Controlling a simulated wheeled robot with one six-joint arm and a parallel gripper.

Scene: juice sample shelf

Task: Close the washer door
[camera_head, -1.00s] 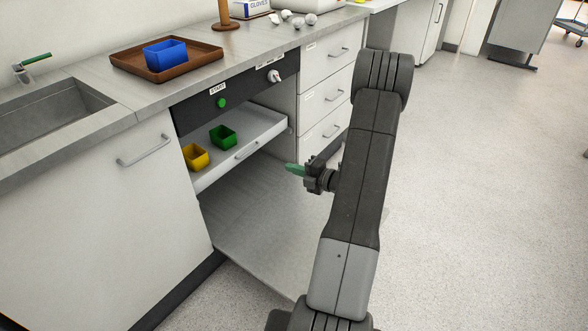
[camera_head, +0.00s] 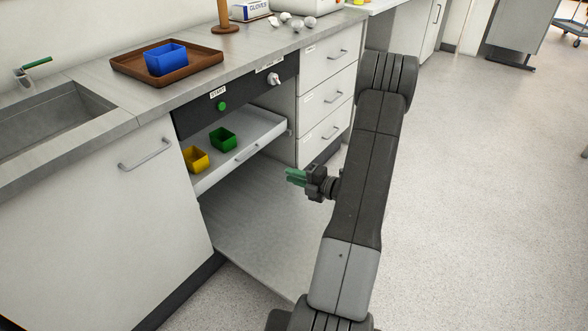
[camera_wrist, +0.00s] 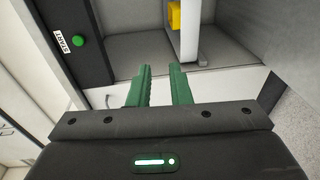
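The washer is under the counter, with a black front panel (camera_head: 235,95) that carries a green button (camera_head: 222,106) and a white knob. The washer door (camera_head: 275,235) appears to be the wide grey panel lying lowered and open below the rack. The white rack (camera_head: 262,132) is pulled part way out above it. My gripper (camera_head: 293,177) is above the door, in front of the rack's right end, apart from both. In the wrist view its green fingers (camera_wrist: 161,82) are spread with an empty gap. The green button (camera_wrist: 78,41) also shows there.
A yellow cup (camera_head: 196,158) and a green cup (camera_head: 223,138) stand in the rack. White drawers (camera_head: 326,92) are to the right and a white cabinet (camera_head: 100,210) to the left. A brown tray (camera_head: 205,62) holds a blue cup (camera_head: 166,58) on the counter. Floor at right is clear.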

